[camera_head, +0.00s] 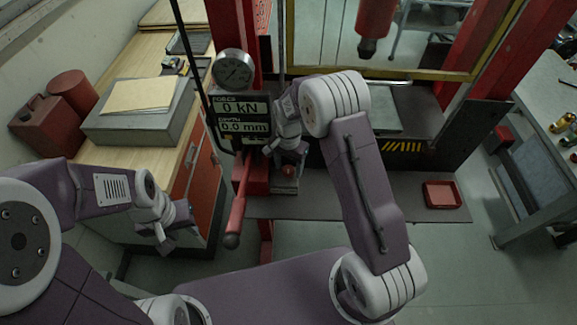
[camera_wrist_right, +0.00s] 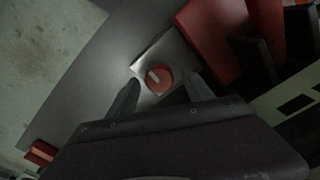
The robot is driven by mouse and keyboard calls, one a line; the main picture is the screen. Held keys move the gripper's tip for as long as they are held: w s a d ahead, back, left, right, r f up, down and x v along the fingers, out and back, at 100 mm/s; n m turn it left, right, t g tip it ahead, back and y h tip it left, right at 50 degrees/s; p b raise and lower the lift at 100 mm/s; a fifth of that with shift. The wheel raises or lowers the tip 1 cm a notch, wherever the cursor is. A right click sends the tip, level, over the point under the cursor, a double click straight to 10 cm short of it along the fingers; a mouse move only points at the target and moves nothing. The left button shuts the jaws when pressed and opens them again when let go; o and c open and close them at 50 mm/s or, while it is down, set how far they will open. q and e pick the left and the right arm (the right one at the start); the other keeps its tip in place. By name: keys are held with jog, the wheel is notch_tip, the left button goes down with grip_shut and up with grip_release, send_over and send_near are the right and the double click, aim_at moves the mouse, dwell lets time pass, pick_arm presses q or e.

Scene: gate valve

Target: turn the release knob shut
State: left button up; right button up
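The release knob is a round red disc with a pale bar across it, set on a light metal block. It shows in the right wrist view (camera_wrist_right: 158,78) and, small and partly covered, in the head view (camera_head: 289,170). My right gripper (camera_head: 287,148) is above the block in the head view. In the right wrist view its two fingers (camera_wrist_right: 163,92) are apart, one on each side of the knob; whether they touch it I cannot tell. My left gripper (camera_head: 163,241) hangs at the lower left, away from the knob, its fingers too small to judge.
A red pump lever (camera_head: 238,205) slopes down left of the knob. A dial gauge (camera_head: 233,70) and a display (camera_head: 242,117) reading 0 kN and 0.0 mm are above it. A red tray (camera_head: 442,195) lies on the grey shelf to the right. A wooden bench (camera_head: 140,150) stands left.

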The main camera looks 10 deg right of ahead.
aim_at(289, 168)
notch_tip(289, 168, up, 8)
jog(key=b, duration=0.2)
jog(key=shift+r+b, duration=0.15)
jog(key=shift+b, duration=0.25)
jog(key=shift+r, duration=0.45)
jog(key=shift+s+f, duration=0.1)
jog(key=s+d+f+n+b, duration=0.2)
jog(key=s+f+n+b, duration=0.2)
jog(key=s, duration=0.5)
jog(key=s+d+f+n+t+b, duration=0.1)
jog(key=s+f+n+b, duration=0.3)
jog(key=s+f, duration=0.4)
jog(key=shift+s+d+f+n+b, duration=0.2)
jog(key=shift+s+d+n+b, duration=0.1)
jog(key=shift+s+d+b, duration=0.55)
jog(key=shift+w+a, duration=0.1)
